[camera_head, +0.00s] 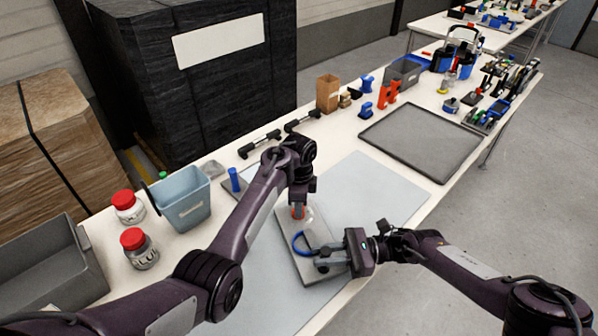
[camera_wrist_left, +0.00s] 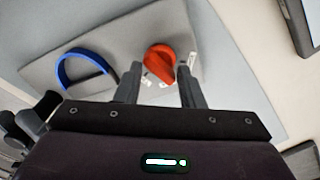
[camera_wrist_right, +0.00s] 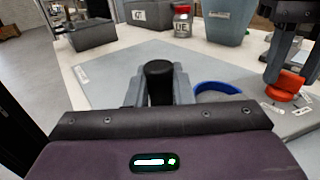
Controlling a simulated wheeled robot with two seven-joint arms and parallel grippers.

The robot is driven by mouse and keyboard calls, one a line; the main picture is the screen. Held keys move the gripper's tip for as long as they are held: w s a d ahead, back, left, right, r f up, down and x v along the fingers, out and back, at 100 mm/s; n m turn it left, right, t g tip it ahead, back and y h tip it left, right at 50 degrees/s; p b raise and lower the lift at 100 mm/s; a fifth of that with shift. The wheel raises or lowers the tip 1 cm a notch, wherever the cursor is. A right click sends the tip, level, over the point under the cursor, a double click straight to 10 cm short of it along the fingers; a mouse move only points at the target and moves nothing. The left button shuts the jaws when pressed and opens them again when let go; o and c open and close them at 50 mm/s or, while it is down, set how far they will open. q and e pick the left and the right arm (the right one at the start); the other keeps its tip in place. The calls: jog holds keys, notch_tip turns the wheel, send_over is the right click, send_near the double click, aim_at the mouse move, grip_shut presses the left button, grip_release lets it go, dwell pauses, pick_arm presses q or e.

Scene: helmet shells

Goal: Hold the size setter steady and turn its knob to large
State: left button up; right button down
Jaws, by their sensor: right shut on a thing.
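The size setter is a grey plate (camera_head: 312,279) on the mat, with a red knob (camera_head: 298,213), a blue band (camera_head: 300,244) and a black upright grip (camera_wrist_right: 158,82). In the right wrist view, my right gripper (camera_head: 328,262) is shut on the black grip. In the left wrist view, the red knob (camera_wrist_left: 160,57) lies just beyond and between the fingertips of my left gripper (camera_wrist_left: 159,72). That gripper is open, with gaps beside the knob; contact cannot be told. Small white labels (camera_wrist_left: 193,62) stand around the knob, too small to read.
A blue-grey bin (camera_head: 182,200) and red-lidded jars (camera_head: 138,249) stand at the left. A dark grey tray (camera_head: 424,140) lies to the right. The pale mat (camera_head: 385,190) is clear right of the plate. Small parts line the table's back.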

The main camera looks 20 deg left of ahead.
pick_arm(q)
jog(key=m, duration=0.6)
jog(key=shift+s, duration=0.15)
notch_tip(320, 180, up, 12)
jog(key=shift+m, duration=0.4)
jog(key=o, duration=0.5)
jog(key=shift+a+f, duration=0.15)
jog(key=shift+c, duration=0.2)
jog(key=shift+o, duration=0.7)
jog(key=shift+s+a+f+m+t, duration=0.2)
jog(key=shift+s+m+t, duration=0.15)
jog(key=shift+m, duration=0.45)
jog(key=s+d+f+m+t+y, duration=0.15)
jog(key=s+m+t, duration=0.25)
jog(key=m, duration=0.4)
jog(key=shift+g, duration=0.25)
jog(key=x, duration=1.1)
jog(key=shift+w+d, duration=0.1)
jog(key=shift+w, duration=0.05)
